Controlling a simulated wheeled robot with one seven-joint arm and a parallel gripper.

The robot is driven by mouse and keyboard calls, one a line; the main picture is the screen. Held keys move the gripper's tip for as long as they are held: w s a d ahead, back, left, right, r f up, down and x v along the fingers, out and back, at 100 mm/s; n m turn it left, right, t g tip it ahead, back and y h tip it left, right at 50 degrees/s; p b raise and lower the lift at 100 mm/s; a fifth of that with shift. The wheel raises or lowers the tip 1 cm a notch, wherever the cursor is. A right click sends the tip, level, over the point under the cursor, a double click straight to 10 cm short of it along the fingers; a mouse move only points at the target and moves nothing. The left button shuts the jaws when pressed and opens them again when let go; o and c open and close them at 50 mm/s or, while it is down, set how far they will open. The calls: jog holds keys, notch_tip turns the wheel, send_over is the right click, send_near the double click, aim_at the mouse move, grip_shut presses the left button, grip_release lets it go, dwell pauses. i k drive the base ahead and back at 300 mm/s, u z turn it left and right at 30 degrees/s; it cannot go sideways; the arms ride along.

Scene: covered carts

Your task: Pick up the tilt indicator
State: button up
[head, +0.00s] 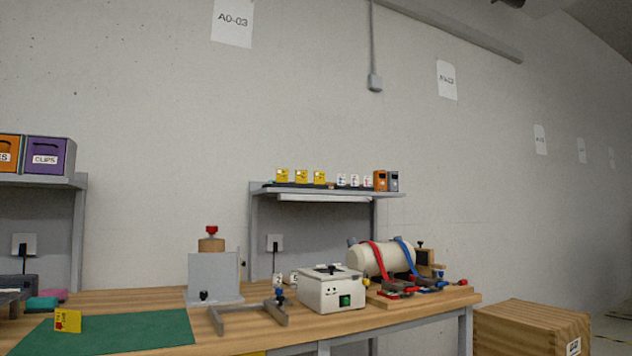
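I cannot tell for sure which thing is the tilt indicator. A small yellow tag (68,320) with red marks stands upright on the green mat (130,333) at the lower left of the bench. Several similar yellow tags (301,176) stand in a row on the raised shelf (330,191), with small white tags (354,181) with red marks to their right. The print on all of them is too small to read. My gripper is not in view.
The wooden bench (235,332) also holds a grey block with a red knob (213,277), a white box with a green switch (331,291), and a strapped cream cylinder (377,259). A wooden crate (533,328) stands right of the bench. The mat is mostly clear.

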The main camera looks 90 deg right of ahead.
aim_at(302, 176)
jog(key=u, duration=0.05)
jog(key=k, duration=1.8)
jog(key=z, duration=1.4)
